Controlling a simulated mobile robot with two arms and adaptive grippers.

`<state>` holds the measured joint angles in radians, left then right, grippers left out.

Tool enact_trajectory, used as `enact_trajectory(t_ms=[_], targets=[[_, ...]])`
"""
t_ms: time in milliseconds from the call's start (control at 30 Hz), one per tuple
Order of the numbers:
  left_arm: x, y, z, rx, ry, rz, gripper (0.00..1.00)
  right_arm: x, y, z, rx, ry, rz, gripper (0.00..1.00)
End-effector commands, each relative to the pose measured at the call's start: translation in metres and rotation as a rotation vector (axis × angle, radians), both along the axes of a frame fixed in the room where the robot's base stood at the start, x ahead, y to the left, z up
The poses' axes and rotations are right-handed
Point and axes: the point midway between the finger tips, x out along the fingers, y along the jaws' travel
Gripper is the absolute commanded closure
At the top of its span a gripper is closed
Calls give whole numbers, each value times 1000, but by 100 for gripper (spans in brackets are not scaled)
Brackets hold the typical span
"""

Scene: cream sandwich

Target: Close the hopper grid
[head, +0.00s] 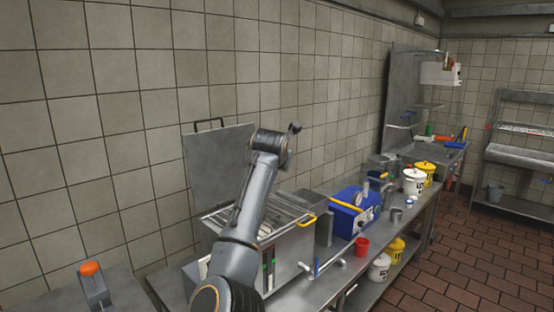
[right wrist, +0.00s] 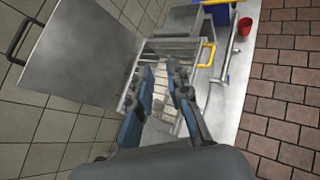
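The hopper (head: 290,255) is a steel box on the bench. Its grey lid (head: 215,165) stands raised against the wall, with a black handle on top. The lid also shows at left in the right wrist view (right wrist: 85,50). The grid's bars (head: 283,214) lie across the hopper top, with a yellow handle (head: 307,219) at the right; I cannot tell if they are slightly tilted. One of my arms hides part of the hopper in the head view. My right gripper (right wrist: 165,80) is open and empty over the grid bars in the right wrist view. My left gripper is not seen.
A blue box (head: 352,210), a red cup (head: 362,246) and a blue-handled pipe (head: 320,268) are right of the hopper on the steel bench. White and yellow buckets (head: 425,172) stand further along. An orange-topped button post (head: 92,284) is at lower left. The tiled wall is close behind.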

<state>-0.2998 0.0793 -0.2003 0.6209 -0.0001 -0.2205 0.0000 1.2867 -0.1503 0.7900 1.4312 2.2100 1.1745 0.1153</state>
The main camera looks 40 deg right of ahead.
Motion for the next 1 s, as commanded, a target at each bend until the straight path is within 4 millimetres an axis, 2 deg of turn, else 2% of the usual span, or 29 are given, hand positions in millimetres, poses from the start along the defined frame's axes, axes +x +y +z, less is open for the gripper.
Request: enact_trajectory(t_ms=[1000], targets=[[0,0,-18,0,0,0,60,-42,44,38,0,-3,-1,82]])
